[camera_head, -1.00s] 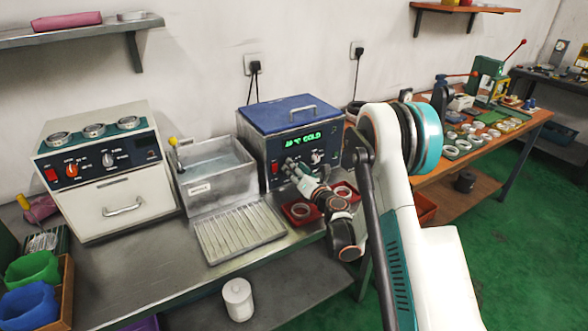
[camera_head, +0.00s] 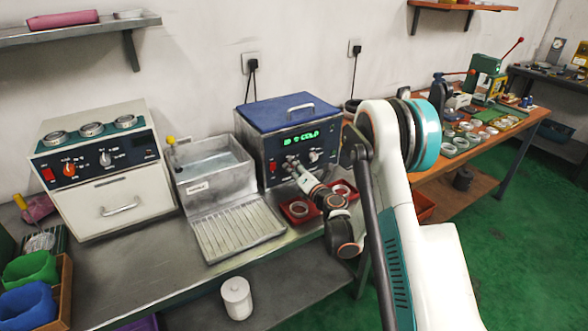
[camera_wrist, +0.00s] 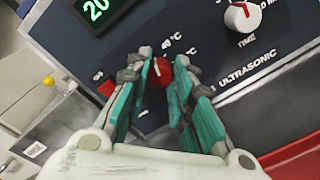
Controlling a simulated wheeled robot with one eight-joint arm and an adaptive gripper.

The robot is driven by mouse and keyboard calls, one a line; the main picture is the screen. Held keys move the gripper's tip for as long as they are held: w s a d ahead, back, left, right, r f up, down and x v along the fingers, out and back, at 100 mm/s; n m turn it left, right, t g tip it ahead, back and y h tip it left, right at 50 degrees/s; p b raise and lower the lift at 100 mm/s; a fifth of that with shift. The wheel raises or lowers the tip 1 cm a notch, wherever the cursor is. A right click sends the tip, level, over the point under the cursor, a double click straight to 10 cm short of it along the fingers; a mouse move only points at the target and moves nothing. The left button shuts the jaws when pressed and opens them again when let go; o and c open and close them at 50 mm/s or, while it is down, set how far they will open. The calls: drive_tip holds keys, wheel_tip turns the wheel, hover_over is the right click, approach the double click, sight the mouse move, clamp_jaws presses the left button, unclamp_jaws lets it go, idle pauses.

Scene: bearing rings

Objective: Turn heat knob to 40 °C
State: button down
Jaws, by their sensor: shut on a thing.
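The ultrasonic cleaner (camera_head: 289,143) has a blue lid, a dark front panel and a green display (camera_head: 301,138) that seems to read 20 °C COLD. In the wrist view the display (camera_wrist: 96,8) shows 20. The red heat knob (camera_wrist: 160,73) sits on the panel below the 40 °C label (camera_wrist: 172,42). Its white pointer line points roughly up, a little left of that label. My gripper (camera_wrist: 160,72) is shut on the knob, with teal fingers on both sides. In the head view my gripper (camera_head: 291,164) is at the panel and hides the knob.
The white TIME knob (camera_wrist: 242,17) is to the upper right of the heat knob. Red trays (camera_head: 299,212) with rings lie close below my wrist. A metal basin (camera_head: 210,163) and a white oven (camera_head: 103,172) stand to the left.

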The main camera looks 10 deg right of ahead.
drive_tip(key=m, duration=0.4)
drive_tip(key=shift+d, duration=0.1)
drive_tip(key=shift+m, duration=2)
drive_tip(key=c, duration=1.4)
unclamp_jaws()
drive_tip(key=shift+d, duration=0.1)
